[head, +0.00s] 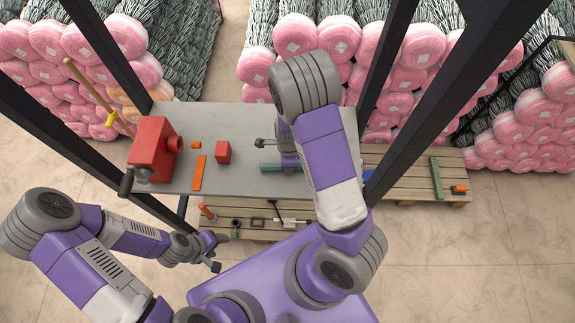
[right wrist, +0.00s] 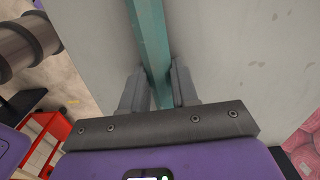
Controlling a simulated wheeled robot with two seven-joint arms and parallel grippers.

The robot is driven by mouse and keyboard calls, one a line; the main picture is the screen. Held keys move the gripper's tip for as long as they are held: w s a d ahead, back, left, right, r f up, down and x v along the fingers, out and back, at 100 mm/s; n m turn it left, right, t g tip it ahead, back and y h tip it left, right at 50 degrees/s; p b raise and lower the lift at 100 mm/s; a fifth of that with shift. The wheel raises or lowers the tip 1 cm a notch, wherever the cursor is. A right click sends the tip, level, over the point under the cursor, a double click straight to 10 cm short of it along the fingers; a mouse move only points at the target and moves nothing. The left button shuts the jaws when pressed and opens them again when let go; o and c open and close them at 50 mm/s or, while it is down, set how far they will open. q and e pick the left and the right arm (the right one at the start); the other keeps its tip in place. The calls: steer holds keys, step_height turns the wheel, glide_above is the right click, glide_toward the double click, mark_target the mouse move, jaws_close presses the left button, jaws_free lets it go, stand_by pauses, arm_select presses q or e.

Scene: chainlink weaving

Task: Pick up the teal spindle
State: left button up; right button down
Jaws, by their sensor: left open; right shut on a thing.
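The teal spindle (right wrist: 152,40) is a long straight bar. In the right wrist view it runs away from me between the two fingers of my right gripper (right wrist: 157,85), which is shut on it. In the head view a short teal length (head: 271,167) shows over the grey table (head: 231,117), and my right arm hides the rest. I cannot tell whether the spindle touches the table. My left gripper (head: 217,252) is open and empty, at the lower left, in front of the table and away from the spindle.
A red machine (head: 152,150), an orange strip (head: 199,173) and a red block (head: 223,152) sit on the table's left half. A wooden pallet (head: 400,170) at the right holds a green bar (head: 436,178). Dark posts frame the table. Pink-ended rolls (head: 340,37) are stacked behind.

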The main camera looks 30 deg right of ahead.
steer(key=shift+r, duration=0.1)
step_height(320, 180, up, 6)
steer(key=p, duration=0.6)
